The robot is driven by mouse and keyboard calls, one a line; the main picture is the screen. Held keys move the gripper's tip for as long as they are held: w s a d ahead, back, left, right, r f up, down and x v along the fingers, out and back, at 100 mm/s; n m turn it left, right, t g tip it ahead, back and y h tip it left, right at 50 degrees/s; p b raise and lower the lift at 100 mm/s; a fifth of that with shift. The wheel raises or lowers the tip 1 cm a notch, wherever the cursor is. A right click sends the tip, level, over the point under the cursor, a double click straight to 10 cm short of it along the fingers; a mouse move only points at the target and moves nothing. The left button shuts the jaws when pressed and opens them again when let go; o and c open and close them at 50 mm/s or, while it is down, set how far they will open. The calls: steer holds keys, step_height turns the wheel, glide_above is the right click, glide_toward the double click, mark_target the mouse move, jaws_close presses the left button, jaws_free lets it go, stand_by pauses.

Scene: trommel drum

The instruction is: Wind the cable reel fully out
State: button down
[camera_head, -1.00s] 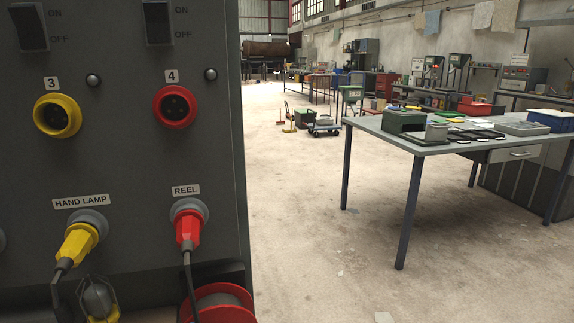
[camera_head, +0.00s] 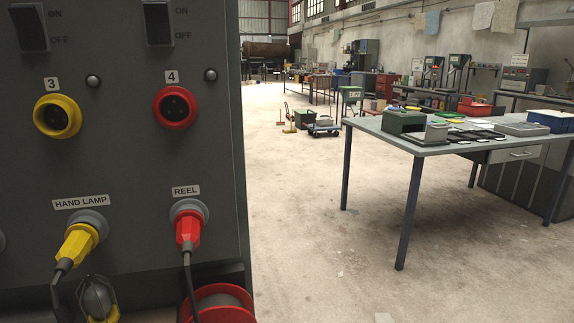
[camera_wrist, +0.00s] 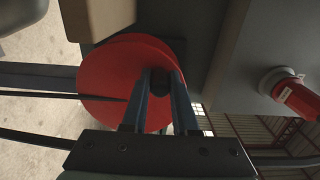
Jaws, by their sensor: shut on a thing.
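The red cable reel (camera_head: 222,289) shows only its upper part at the bottom of the head view, below the panel. In the wrist view its round red side disc (camera_wrist: 112,75) faces me. My gripper (camera_wrist: 162,82) is at the right part of that disc, its two fingers shut on a dark knob, the reel's handle (camera_wrist: 160,84). The fingers hide part of the disc. The red plug (camera_head: 188,230) sits in the socket labelled REEL, with a dark cable running down towards the reel. The plug also shows in the wrist view (camera_wrist: 298,98). How much cable is on the drum is hidden.
The grey panel (camera_head: 130,150) stands close on the left, with switches and round sockets. A yellow plug (camera_head: 77,243) and a hand lamp (camera_head: 97,297) are left of the reel. A worktable (camera_head: 448,148) stands to the right. The floor between is mostly clear.

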mark_target(214, 315)
steer(key=shift+w+d+r+p, duration=0.15)
steer(key=shift+d+r+p, duration=0.05)
steer(key=shift+d+r, duration=0.3)
steer(key=shift+w+d+r+p, duration=0.2)
steer(key=shift+d+r, duration=0.15)
steer(key=shift+d, duration=0.2)
steer(key=shift+w+d+r, duration=0.2)
steer(key=shift+d+r, duration=0.05)
steer(key=shift+d, duration=0.35)
steer(key=shift+w+d+r, duration=0.15)
steer(key=shift+d+r, duration=0.05)
steer(key=shift+d, duration=0.4)
steer(key=c, duration=0.8)
jaws_free()
steer(key=shift+r, duration=0.1)
steer(key=o, duration=0.8)
steer(key=shift+s+a, duration=0.1)
steer(key=p+v, duration=0.1)
steer(key=v, duration=0.8)
